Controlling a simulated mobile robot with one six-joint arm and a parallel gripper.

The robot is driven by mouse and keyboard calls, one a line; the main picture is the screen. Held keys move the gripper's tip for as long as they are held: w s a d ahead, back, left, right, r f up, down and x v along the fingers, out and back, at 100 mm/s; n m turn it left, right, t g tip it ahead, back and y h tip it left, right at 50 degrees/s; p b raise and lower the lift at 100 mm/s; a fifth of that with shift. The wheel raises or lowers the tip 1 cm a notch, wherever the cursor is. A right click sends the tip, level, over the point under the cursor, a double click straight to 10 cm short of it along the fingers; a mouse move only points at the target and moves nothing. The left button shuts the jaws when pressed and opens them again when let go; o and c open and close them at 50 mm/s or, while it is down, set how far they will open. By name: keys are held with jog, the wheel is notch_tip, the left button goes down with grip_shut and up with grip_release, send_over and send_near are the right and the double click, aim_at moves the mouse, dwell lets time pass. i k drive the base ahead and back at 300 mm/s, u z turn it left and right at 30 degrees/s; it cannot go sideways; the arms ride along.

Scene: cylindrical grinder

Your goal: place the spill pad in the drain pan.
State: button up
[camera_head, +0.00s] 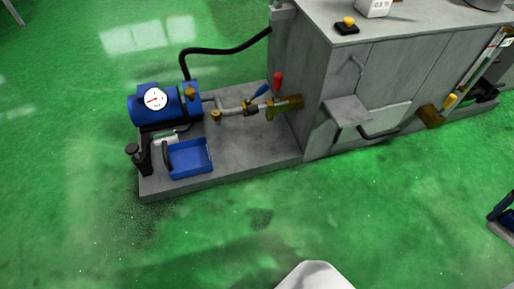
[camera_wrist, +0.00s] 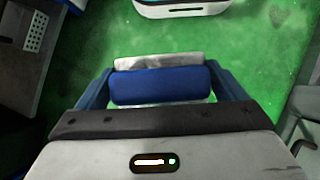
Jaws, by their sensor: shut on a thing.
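The drain pan (camera_head: 190,158) is a shallow blue tray on the grey plinth, in front of the blue motor, in the head view. In the wrist view my gripper (camera_wrist: 160,76) is shut on a rolled blue pad with pale grey-white edges, which I take as the spill pad (camera_wrist: 160,86). The pad lies crosswise between the two fingers. Green floor shows beyond it. The drain pan cannot be made out in the wrist view, and my gripper is not clearly seen in the head view.
A blue motor with a gauge (camera_head: 155,99) stands behind the pan. A black bottle-like object (camera_head: 138,157) is at its left. Pipes with a red-handled valve (camera_head: 277,82) lead to the grey machine cabinet (camera_head: 338,85). The green floor (camera_head: 240,225) in front is clear.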

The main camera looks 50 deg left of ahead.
aim_at(191, 162)
jog(key=z, duration=0.05)
jog(key=i, duration=0.7)
jog(key=u, duration=3.55)
jog(key=k, duration=0.1)
jog(key=z, duration=1.7)
